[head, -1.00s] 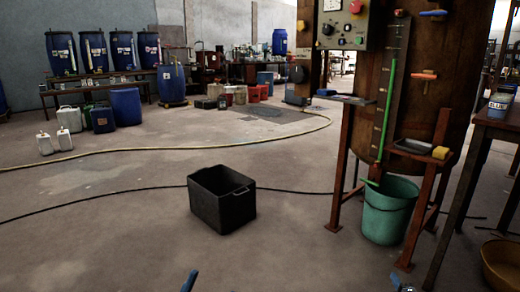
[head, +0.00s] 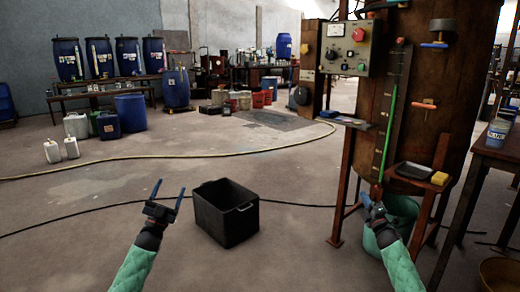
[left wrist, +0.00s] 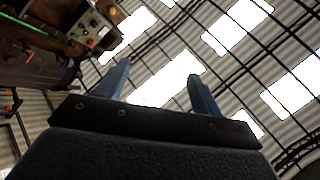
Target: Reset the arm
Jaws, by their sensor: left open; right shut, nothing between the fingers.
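My left gripper (head: 170,185) is raised over the floor at the left of the black crate in the head view, its two blue fingers apart and nothing between them. In the left wrist view the open fingers (left wrist: 158,70) point up toward the roof. My right gripper (head: 366,197) is in front of the vat's stand, overlapping the green bucket in the picture. Its fingers are small and partly blurred against the stand; it looks shut and holds nothing visible. Both green-sleeved forearms come up from the bottom edge.
The black crate (head: 226,222) stands on the floor between my arms. The brown vat (head: 440,95) with its control box (head: 347,48) and green bucket (head: 402,212) is at right. A table (head: 497,145) stands at the far right. Hoses cross the floor.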

